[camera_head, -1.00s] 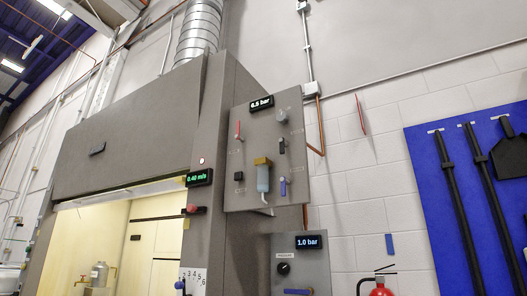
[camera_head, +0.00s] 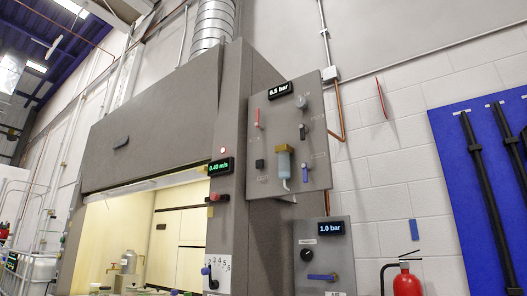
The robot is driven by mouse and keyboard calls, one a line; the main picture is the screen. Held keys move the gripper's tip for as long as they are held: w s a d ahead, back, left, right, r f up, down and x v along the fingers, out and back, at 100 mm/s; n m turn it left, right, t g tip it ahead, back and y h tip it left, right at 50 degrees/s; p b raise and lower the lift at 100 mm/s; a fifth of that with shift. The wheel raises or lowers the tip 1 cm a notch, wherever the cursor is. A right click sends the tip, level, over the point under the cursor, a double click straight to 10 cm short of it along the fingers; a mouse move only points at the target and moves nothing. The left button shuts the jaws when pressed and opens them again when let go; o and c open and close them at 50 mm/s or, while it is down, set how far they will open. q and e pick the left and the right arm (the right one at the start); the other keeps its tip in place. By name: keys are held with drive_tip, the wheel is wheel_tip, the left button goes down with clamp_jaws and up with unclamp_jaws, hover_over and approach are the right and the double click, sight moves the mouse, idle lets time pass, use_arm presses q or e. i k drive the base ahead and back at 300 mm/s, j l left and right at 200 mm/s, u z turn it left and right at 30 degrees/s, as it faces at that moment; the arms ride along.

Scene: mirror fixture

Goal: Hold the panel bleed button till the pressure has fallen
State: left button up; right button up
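The grey upper panel (camera_head: 273,128) is mounted on the side of the fume cupboard. Its display (camera_head: 280,91) reads 6.5 bar. A small black square button (camera_head: 259,164) sits at its lower left; its label is too small to read. Neither gripper is in view. Nothing touches the panel.
Below right is a second grey panel (camera_head: 338,256) with a 1.0 bar display (camera_head: 331,228), a black knob (camera_head: 307,255) and a blue handle (camera_head: 321,277). A red fire extinguisher (camera_head: 407,281) and a blue tool board (camera_head: 450,150) stand right. The fume cupboard (camera_head: 160,130) fills the left.

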sight(259, 163)
drive_tip(key=i+l+u, duration=0.3)
drive_tip(key=i+l, duration=0.7)
drive_tip(key=i, duration=0.05)
